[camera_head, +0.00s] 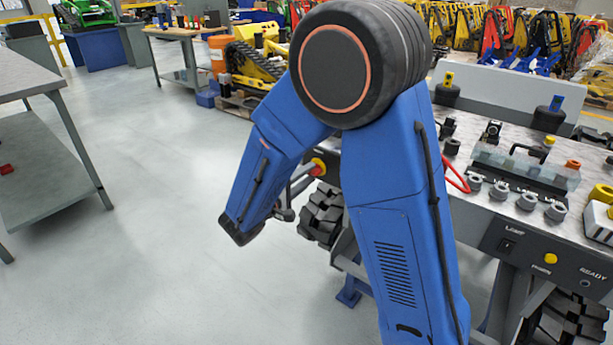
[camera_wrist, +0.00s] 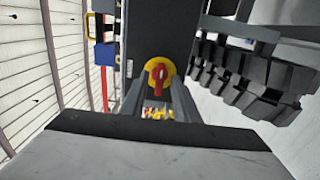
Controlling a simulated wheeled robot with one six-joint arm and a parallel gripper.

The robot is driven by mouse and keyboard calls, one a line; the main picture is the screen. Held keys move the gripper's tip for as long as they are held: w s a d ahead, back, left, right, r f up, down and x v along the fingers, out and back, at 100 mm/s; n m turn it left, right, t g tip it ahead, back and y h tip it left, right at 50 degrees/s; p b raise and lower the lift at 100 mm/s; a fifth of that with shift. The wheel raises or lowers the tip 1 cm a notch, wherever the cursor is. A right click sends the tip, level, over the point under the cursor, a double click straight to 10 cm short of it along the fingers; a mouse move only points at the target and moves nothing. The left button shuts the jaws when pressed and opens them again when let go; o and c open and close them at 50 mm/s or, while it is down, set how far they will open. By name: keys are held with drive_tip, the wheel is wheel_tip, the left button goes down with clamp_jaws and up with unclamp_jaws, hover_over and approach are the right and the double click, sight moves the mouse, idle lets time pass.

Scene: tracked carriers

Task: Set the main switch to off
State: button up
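The main switch (camera_wrist: 160,75) is a yellow disc with a red handle on a dark panel, ahead in the wrist view. Its handle stands about upright in that picture. In the head view the red and yellow switch (camera_head: 318,166) shows at the left end of the carrier, partly hidden by my arm. My gripper (camera_wrist: 158,92) has its two grey fingers apart, one toward each side of the switch, with nothing seen held between them. I cannot tell whether the fingers touch the handle.
A black track (camera_head: 322,213) lies just below the switch; dark track blocks (camera_wrist: 250,85) are at right in the wrist view. The carrier's panel (camera_head: 535,250) and deck with fittings are right. A grey bench (camera_head: 45,150) stands left. The floor between is clear.

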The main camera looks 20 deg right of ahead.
drive_tip(key=shift+c, duration=0.7)
clamp_jaws()
drive_tip(key=shift+n, duration=0.4)
drive_tip(key=n, duration=0.6)
drive_tip(key=shift+n, duration=0.3)
drive_tip(key=n, duration=1)
drive_tip(key=shift+f+n, duration=0.1)
drive_tip(key=shift+n, duration=0.2)
